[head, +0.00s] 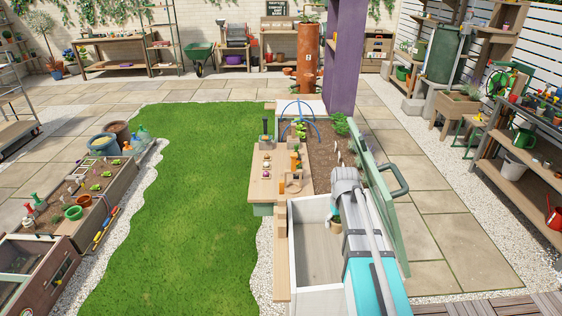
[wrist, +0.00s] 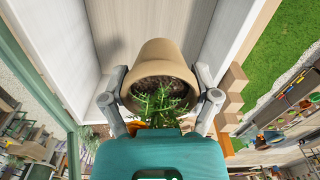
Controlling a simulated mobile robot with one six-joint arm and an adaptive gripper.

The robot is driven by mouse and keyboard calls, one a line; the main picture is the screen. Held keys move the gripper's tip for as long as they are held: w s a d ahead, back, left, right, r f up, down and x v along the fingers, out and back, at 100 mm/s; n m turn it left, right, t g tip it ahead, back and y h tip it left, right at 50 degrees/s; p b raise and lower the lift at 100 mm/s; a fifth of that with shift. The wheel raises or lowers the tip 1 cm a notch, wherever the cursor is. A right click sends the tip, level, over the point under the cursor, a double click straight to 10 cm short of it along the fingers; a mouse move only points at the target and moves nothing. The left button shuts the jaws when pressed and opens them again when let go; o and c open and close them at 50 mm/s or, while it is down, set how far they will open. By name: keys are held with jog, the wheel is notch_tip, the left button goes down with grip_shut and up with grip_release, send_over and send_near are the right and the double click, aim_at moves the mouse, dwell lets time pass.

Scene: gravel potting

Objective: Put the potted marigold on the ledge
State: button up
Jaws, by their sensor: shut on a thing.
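The potted marigold shows in the wrist view as a tan clay pot (wrist: 165,62) with dark soil, green leaves (wrist: 158,107) and bits of orange near its sides. My gripper (wrist: 160,80) is shut on the pot, one finger on each side near the rim. In the head view my gripper (head: 334,212) is over the right side of an open white-walled box (head: 308,206), and the pot is mostly hidden by my arm. A narrow wooden ledge (head: 281,250) runs along the box's left side; I cannot tell whether it is the task's ledge.
A green hinged lid (head: 376,190) with a dark handle stands open right of the box. Beyond the box is a planter bed (head: 325,160) with a wooden work surface (head: 264,175) carrying small items. A purple post (head: 345,60) rises behind. Lawn lies to the left.

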notch_tip(320, 180, up, 16)
jog(key=p, duration=1.4)
jog(key=shift+p, duration=0.35)
jog(key=shift+s+f, duration=0.1)
jog(key=shift+s, duration=0.05)
